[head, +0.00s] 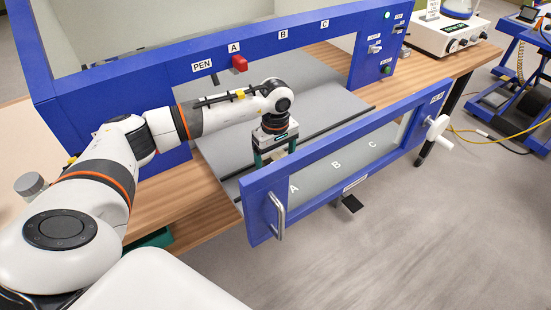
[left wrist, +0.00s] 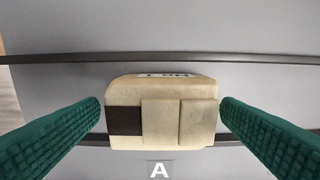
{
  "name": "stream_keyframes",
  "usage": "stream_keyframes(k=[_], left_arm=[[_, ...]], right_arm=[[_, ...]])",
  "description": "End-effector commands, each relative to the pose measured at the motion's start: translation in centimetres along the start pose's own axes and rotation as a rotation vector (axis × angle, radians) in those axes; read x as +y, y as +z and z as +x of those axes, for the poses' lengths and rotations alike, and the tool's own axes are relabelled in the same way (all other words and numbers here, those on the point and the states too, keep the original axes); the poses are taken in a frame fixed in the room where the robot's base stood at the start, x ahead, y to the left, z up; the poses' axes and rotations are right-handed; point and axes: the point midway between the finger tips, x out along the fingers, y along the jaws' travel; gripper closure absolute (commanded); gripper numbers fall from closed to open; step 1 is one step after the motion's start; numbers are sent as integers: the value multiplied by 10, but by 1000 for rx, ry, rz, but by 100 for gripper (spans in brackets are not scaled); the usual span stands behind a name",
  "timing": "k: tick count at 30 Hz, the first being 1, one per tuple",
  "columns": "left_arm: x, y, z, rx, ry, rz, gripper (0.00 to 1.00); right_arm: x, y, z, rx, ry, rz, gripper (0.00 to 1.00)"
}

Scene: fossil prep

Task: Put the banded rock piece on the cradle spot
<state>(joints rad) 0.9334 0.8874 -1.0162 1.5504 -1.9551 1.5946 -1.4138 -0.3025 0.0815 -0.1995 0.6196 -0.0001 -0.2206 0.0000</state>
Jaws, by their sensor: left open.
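A tan block with a dark brown band at its left end (left wrist: 180,122) lies on the grey floor of the blue-framed case, by a letter A label (left wrist: 159,170). A label with print is partly seen on its far edge. My left gripper (head: 275,156) reaches down into the case. In the left wrist view its green fingers (left wrist: 162,105) are open on either side of the block, with no clear grip on it. In the head view the block is mostly hidden by the gripper. I cannot make out a cradle spot. My right gripper is not in view.
A blue front panel with a window and handle (head: 277,216) stands close to the gripper. Dark rails (head: 325,126) cross the grey floor. The floor right of the gripper looks clear.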

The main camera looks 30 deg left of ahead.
Motion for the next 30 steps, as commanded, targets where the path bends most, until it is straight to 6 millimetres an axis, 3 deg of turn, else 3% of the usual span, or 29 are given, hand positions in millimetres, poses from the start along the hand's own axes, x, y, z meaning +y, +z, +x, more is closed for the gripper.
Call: stream_keyframes(k=[6, 15, 21, 30], left_arm=[[-1, 1, -42, -3, -8, 2, 13], [-1, 0, -98, -2, -4, 1, 13], [0, 0, -110, -1, -2, 1, 13], [0, 0, -111, -1, -1, 1, 13]], right_arm=[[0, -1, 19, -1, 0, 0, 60], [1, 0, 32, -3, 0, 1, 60], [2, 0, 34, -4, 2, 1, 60], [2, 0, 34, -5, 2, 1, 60]])
